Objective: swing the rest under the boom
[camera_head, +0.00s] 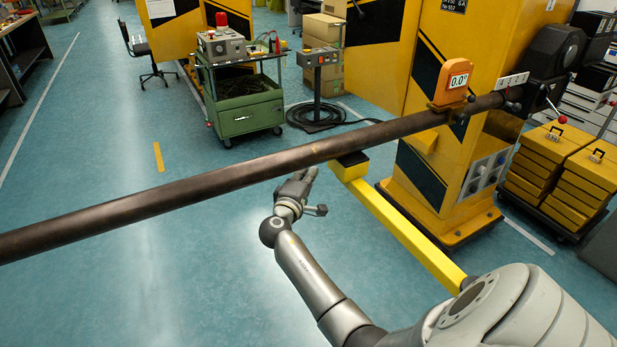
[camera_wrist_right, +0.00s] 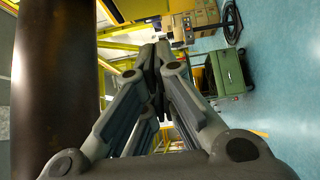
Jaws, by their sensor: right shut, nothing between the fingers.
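The boom (camera_head: 230,176) is a long dark brown pipe running from the left edge up to the yellow post, roughly level. The rest is a yellow bar (camera_head: 405,228) with a dark-topped end block (camera_head: 349,168). The block shows right at the boom's lower edge; I cannot tell how far it reaches beneath. My right gripper (camera_head: 309,175) is shut and empty, just below the boom and left of the block, apart from it. In the right wrist view its fingers (camera_wrist_right: 155,58) meet, with the boom (camera_wrist_right: 40,100) along the left. My left gripper is not in view.
The yellow and black post (camera_head: 437,165) carries an orange 0.0° gauge (camera_head: 455,82). A green cart (camera_head: 246,105), a control box on a stand (camera_head: 318,75) and a coiled cable stand behind the boom. Yellow stacked boxes (camera_head: 540,160) stand at right. The floor at left is clear.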

